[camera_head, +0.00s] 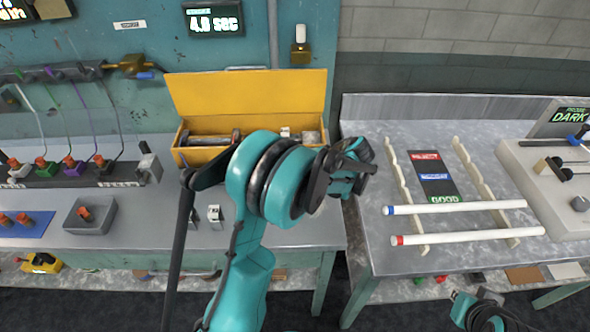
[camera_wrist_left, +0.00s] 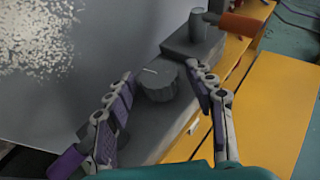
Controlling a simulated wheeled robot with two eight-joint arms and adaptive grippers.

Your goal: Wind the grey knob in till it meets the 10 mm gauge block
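In the left wrist view the grey ribbed knob (camera_wrist_left: 158,84), with a pale line on its top, lies between the two fingertips of my left gripper (camera_wrist_left: 161,78). The fingers are spread on either side of it, and I cannot tell whether they touch it. In the head view my left arm rises through the middle, its gripper (camera_head: 350,168) seen side-on over the bench by the yellow box; the knob is not discernible there. I cannot pick out the 10 mm gauge block. My right gripper (camera_head: 488,316) is partly in view at the lower right, its fingers unclear.
A grey block with a post and orange handle (camera_wrist_left: 240,24) stands beyond the knob. The open yellow box (camera_head: 250,95) is behind my left arm. On the right bench (camera_head: 385,250), two white tubes (camera_head: 455,208) lie across a pale rack. A display reads 4.0 SEC.

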